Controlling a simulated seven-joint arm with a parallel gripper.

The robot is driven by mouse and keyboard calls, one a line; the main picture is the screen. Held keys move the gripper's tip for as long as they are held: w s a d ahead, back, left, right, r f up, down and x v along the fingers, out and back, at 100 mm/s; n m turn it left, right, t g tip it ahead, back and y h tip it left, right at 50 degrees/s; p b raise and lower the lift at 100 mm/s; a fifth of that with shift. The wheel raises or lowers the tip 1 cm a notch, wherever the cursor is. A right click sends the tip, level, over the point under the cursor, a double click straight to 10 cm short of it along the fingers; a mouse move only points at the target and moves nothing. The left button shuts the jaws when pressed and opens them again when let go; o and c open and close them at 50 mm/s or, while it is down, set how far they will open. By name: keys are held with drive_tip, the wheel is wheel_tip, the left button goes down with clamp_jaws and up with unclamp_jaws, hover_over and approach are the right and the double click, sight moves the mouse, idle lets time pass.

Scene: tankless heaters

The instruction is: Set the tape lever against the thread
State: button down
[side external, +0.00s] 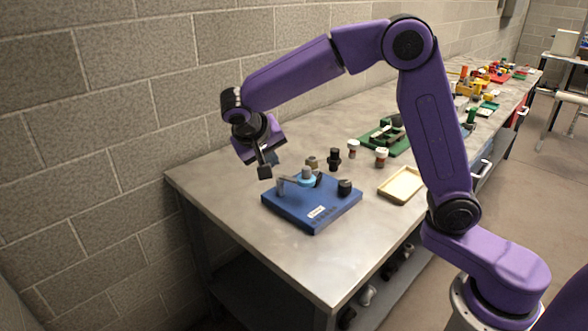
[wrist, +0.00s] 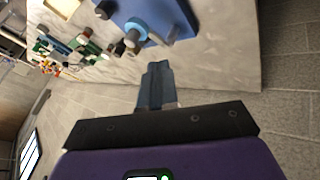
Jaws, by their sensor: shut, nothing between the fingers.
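A blue base plate (side external: 325,212) with a white label lies on the near part of the table. On it stands a grey threaded post with a light blue ring (side external: 306,181) around its foot. A thin grey bar, apparently the tape lever (side external: 286,184), stands at the left of the post; I cannot tell whether it touches the thread. A black knob (side external: 344,188) sits at the plate's right. My gripper (side external: 264,172) is shut and empty, above and left of the plate. In the wrist view the shut fingers (wrist: 155,70) point towards the plate (wrist: 175,10) and ring (wrist: 136,31), apart from both.
Black and olive fittings (side external: 334,158) and small jars (side external: 381,157) stand behind the plate. A shallow wooden tray (side external: 401,186) lies to its right. A green board (side external: 388,138) with parts is farther back. The table is bare left of the plate, near the block wall.

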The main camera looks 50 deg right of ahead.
sight(303, 168)
drive_tip(key=shift+w+d+f, duration=0.2)
drive_tip(key=shift+d+f, duration=1.15)
drive_tip(key=shift+d, duration=0.2)
drive_tip(key=shift+w+d+f, duration=0.25)
drive_tip(key=shift+d+f, duration=1.05)
drive_tip(key=shift+d, duration=0.25)
drive_tip(key=shift+w+d+f, duration=0.2)
drive_tip(key=shift+d+f, duration=1.15)
drive_tip(key=shift+d, duration=0.2)
drive_tip(key=shift+d+n+t, duration=0.3)
drive_tip(key=shift+d+n, duration=0.1)
drive_tip(key=shift+n, duration=0.1)
drive_tip(key=shift+s+d+n+t+y, duration=0.1)
drive_tip(key=shift+d+n+t+y, duration=0.5)
drive_tip(key=shift+d+n, duration=0.45)
drive_tip(key=d+n+t+y, duration=0.1)
drive_tip(key=n, duration=0.1)
drive_tip(key=w+d+n+y, duration=0.1)
drive_tip(key=n, duration=0.2)
drive_tip(key=shift+d+t, duration=0.3)
drive_tip(key=shift+t, duration=0.1)
drive_tip(key=shift+w+d, duration=0.2)
drive_tip(key=shift+d, duration=0.05)
drive_tip(key=shift+w+d, duration=0.1)
